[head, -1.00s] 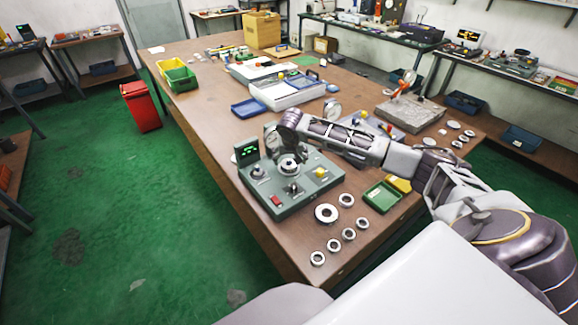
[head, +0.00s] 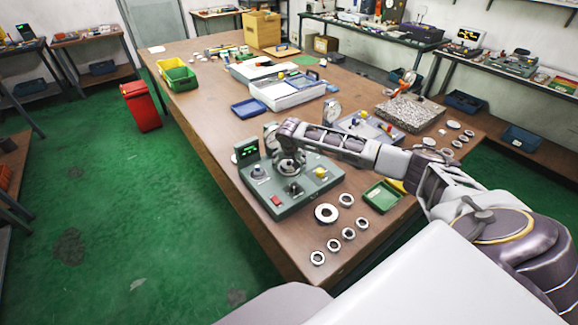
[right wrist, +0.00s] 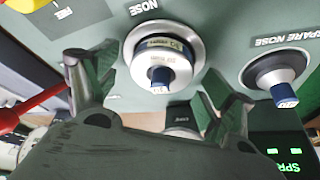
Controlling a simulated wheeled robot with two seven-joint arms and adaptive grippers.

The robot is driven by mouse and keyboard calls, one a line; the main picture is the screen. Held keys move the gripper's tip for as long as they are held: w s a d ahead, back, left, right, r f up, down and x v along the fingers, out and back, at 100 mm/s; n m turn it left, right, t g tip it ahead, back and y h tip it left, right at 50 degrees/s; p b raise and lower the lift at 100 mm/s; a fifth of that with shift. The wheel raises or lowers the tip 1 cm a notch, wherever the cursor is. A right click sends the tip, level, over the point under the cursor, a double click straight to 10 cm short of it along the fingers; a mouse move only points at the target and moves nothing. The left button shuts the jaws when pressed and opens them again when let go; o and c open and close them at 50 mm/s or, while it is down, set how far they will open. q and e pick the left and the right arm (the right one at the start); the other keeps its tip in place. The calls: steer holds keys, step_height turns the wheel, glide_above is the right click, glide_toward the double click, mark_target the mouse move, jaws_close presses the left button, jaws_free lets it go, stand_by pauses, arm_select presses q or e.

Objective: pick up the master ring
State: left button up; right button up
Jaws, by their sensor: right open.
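A metal ring with a dark, lettered band (right wrist: 158,47) sits around the post marked NOSE on the green gauge box (head: 315,186). Its lettering is too small to read surely; it appears to be the master ring. My right gripper (head: 289,164) is over this post in the head view, partly hiding the ring. In the right wrist view the gripper's two fingers (right wrist: 157,93) are apart, one towards each side of the ring, with nothing held between them. I cannot tell whether they touch it. My left gripper is not in view.
The SPARE NOSE post (right wrist: 280,78) stands beside it. The box's lit display (head: 247,151) is close to my gripper. A larger loose ring (head: 326,213) and several smaller rings lie in front, near a green bin (head: 382,196). The table's left side is mostly clear.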

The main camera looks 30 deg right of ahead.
steer(key=shift+c, duration=0.2)
steer(key=c, duration=1.5)
steer(key=shift+r, duration=0.1)
steer(key=shift+r, duration=0.1)
steer(key=shift+r, duration=4.9)
